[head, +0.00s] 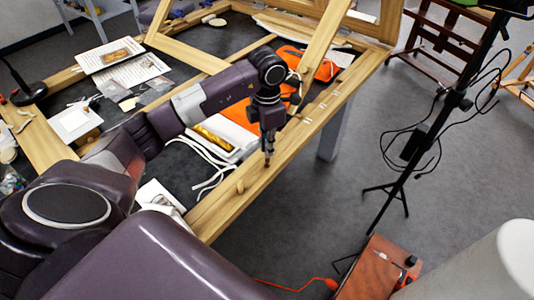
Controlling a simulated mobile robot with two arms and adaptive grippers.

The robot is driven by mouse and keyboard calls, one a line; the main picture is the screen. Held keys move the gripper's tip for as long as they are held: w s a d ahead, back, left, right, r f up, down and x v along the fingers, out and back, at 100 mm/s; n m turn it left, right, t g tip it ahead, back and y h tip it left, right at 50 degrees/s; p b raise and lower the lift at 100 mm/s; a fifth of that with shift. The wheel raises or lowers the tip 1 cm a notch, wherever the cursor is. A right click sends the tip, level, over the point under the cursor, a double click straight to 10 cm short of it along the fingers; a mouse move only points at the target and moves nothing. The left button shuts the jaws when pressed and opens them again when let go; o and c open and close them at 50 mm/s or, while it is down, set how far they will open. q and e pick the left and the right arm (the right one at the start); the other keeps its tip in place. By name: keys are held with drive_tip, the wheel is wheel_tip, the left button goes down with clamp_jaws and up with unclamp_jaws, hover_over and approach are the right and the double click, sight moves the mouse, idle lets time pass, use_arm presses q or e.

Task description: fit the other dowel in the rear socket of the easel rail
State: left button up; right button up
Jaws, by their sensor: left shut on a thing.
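The easel rail (320,122) is a pale wooden beam running from the lower middle up to the upper right. My left gripper (268,150) points down over the near half of the rail. It is shut on a small brownish piece, apparently the dowel (267,161), whose lower end is close to the rail's top; I cannot tell whether it touches. A small light wooden peg (240,187) shows on the rail nearer to me, perhaps the first dowel. No socket opening can be made out, and the gripper hides part of the rail. My right gripper is out of view.
Orange cloth (240,115), a gold fragment (212,138) and white cords (208,160) lie inside the frame. Printed sheets (125,65) lie at the left. A slanted wooden bar (322,45) rises behind my gripper. A black stand (440,125) with cables stands at right on open floor.

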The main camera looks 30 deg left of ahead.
sight(267, 162)
use_arm(q)
wheel_tip(267, 162, down, 4)
drive_tip(key=shift+p, duration=0.45)
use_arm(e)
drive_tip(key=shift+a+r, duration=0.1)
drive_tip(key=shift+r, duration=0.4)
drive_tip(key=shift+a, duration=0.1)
use_arm(q)
drive_tip(key=shift+f, duration=0.2)
drive_tip(key=o, duration=0.8)
drive_tip(key=shift+r, duration=0.1)
drive_tip(key=shift+c, duration=0.2)
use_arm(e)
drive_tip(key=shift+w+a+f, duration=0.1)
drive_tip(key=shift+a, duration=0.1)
